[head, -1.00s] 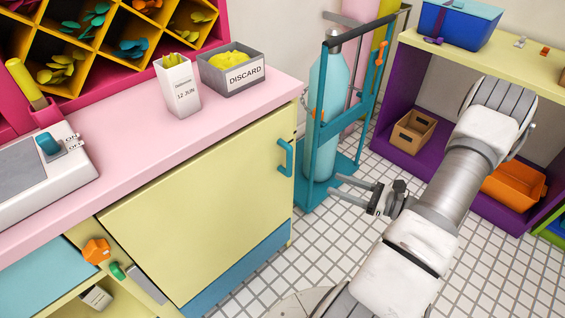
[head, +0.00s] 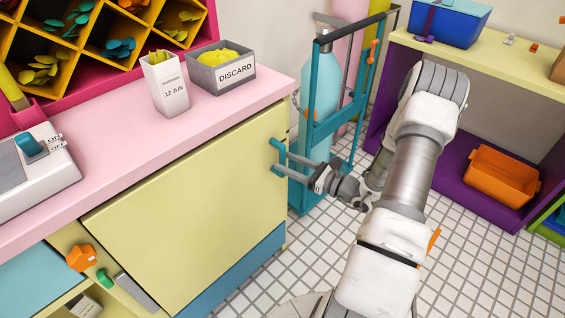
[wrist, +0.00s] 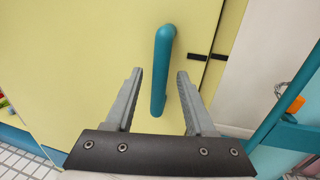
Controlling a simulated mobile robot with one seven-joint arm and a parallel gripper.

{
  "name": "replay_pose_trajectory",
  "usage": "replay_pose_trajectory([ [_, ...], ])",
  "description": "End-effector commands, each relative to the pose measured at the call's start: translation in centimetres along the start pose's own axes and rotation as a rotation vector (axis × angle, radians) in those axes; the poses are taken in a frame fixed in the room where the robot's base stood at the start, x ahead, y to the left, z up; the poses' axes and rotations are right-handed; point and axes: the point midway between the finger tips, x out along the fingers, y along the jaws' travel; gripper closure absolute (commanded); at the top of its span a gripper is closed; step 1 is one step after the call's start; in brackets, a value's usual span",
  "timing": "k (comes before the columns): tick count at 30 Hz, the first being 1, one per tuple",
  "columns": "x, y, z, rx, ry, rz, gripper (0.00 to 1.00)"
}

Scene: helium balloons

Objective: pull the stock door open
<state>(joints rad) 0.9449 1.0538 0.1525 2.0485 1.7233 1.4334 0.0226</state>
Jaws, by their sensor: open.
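The stock door (head: 185,205) is a pale yellow panel under the pink counter, and it is closed. Its teal bar handle (head: 276,156) is at the upper right of the door. My gripper (head: 287,158) is at the handle with its fingers pointing at the door. In the wrist view the handle (wrist: 161,75) stands upright between the two open fingers of my gripper (wrist: 160,90), with a gap on each side. The door (wrist: 85,50) fills most of the wrist view behind it.
A teal trolley (head: 330,125) with a light blue gas cylinder stands just right of the door, close behind my gripper. A purple shelf unit (head: 455,180) with an orange bin (head: 500,176) is at the right. Tiled floor (head: 465,260) is free in front.

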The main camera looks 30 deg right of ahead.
Motion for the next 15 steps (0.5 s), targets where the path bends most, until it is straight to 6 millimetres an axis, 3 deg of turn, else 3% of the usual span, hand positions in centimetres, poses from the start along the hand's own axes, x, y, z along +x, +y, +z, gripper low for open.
replay_pose_trajectory([
  [6,2.0,0.0,-0.1,0.0,0.001,0.001,0.45],
  [15,2.3,0.0,0.0,0.001,0.0,0.0,0.45],
])
